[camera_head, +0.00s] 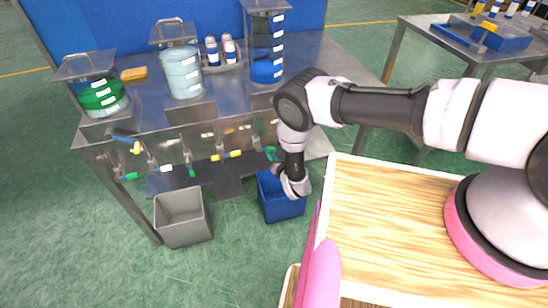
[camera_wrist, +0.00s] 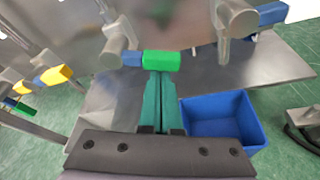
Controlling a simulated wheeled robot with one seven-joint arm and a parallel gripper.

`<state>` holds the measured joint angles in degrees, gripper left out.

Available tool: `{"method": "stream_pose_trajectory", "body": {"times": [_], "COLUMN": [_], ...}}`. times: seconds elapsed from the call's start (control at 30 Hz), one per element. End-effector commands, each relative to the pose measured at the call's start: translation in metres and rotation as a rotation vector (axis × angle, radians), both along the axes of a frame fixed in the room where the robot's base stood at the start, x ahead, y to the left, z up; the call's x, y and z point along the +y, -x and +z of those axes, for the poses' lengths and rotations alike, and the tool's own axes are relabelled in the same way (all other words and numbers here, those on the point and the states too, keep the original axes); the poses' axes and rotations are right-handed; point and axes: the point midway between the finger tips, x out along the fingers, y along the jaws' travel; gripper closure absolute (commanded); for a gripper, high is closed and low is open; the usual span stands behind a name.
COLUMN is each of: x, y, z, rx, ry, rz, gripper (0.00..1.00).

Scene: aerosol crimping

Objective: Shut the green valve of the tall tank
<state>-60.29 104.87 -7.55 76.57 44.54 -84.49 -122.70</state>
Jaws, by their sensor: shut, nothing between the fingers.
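The tall tank (camera_head: 267,45) stands at the right of the bench and holds blue liquid. A green valve handle (camera_head: 271,153) shows below it at the bench front, partly beside my arm. In the wrist view a green handle block (camera_wrist: 162,60) lies crosswise just beyond my fingertips. My gripper (camera_wrist: 160,76) is shut and empty, its teal fingers pointing at this green block. The tips look very close to it, but I cannot tell whether they touch. In the head view my wrist hides the fingers.
A blue bin (camera_head: 282,207) stands on the floor below, and it shows right of my fingers in the wrist view (camera_wrist: 222,122). A grey bin (camera_head: 182,217) stands further left. Metal pipe fittings (camera_wrist: 235,20) flank the green handle.

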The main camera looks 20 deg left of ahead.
Motion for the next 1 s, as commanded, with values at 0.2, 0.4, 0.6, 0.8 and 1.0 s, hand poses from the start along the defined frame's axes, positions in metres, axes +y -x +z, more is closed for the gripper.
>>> {"method": "stream_pose_trajectory", "body": {"times": [0.2, 0.4, 0.6, 0.8, 1.0], "x": [0.000, -0.001, -0.005, -0.009, -0.010], "y": [0.000, 0.000, -0.003, -0.006, -0.007], "z": [0.000, 0.005, 0.015, 0.023, 0.024], "rx": [0.000, -0.050, -0.157, -0.180, -0.177], "ry": [0.000, 0.079, 0.251, 0.288, 0.285], "rz": [0.000, 0.005, 0.005, 0.001, -0.001], "gripper": [1.00, 1.00, 1.00, 1.00, 1.00]}}
